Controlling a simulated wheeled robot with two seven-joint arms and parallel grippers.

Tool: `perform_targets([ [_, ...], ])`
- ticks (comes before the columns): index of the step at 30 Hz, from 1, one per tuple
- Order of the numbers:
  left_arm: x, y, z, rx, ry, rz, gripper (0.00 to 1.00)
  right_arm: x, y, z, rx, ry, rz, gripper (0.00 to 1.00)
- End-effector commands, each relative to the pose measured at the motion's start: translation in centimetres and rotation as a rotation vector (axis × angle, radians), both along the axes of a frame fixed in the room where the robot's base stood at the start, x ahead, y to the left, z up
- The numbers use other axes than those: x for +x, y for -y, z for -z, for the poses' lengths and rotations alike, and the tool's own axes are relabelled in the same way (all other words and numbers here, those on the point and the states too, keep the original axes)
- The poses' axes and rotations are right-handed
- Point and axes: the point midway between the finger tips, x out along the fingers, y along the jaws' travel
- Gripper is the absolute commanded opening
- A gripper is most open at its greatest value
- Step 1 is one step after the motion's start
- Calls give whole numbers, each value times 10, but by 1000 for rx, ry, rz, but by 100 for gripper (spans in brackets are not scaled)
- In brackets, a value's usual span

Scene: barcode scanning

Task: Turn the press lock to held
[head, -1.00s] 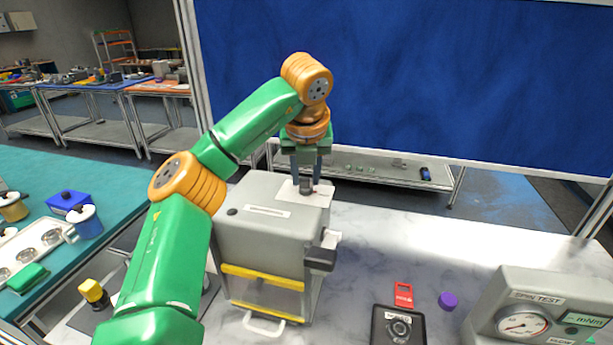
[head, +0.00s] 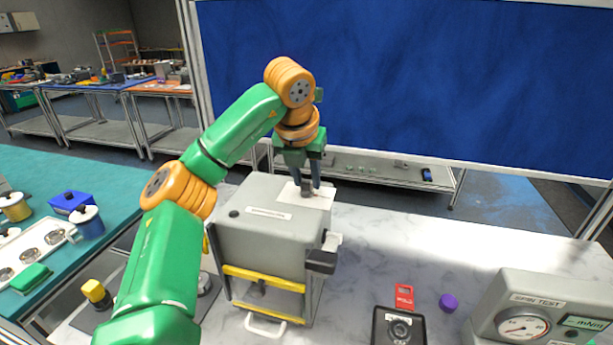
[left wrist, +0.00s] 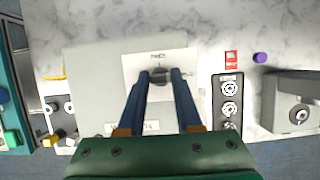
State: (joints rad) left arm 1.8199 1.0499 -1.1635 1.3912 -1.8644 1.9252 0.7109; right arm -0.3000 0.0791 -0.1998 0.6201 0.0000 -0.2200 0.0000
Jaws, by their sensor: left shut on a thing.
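The grey press housing (head: 262,240) stands on the white marbled table, with yellow bars across its front. On its top is a white label plate (head: 318,199) bearing the dark lock knob (head: 307,189). My left gripper (head: 306,187) points down at the plate, its fingers closed on the knob. In the left wrist view the two blue fingers (left wrist: 160,80) hold the dark knob (left wrist: 159,76) between their tips. The plate (left wrist: 133,63) has printed marks around the knob, too small to read with certainty. My right gripper is out of view.
A dark-knobbed block (head: 321,261) juts from the press's right side. Right of it are a black box with round dials (head: 398,328), a red tag (head: 404,296), a purple cap (head: 449,302) and the spin-test gauge unit (head: 545,310). The table behind these is clear.

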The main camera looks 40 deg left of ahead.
Motion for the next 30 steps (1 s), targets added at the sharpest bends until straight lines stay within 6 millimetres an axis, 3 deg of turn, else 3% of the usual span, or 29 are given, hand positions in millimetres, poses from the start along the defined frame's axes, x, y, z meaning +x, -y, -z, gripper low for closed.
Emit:
perform_targets([
  [3, 0, 0, 0, 0, -1, 2, 0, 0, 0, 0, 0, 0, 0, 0],
  [4, 0, 0, 0, 0, -1, 2, 39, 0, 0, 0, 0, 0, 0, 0],
  [7, 0, 0, 0, 1, -1, 1, 64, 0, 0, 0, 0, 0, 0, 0],
  [16, -1, 1, -2, 0, 1, 0, 64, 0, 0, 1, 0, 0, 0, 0],
  [20, -8, 5, -23, -1, 5, 1, 64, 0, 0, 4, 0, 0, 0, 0],
  [21, -11, 6, -39, 3, 6, 0, 64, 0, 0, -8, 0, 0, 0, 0],
  [24, -18, 9, -57, 4, 5, 0, 64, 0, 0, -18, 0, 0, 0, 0],
  [30, -24, 13, -67, 1, 1, -1, 64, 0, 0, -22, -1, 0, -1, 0],
])
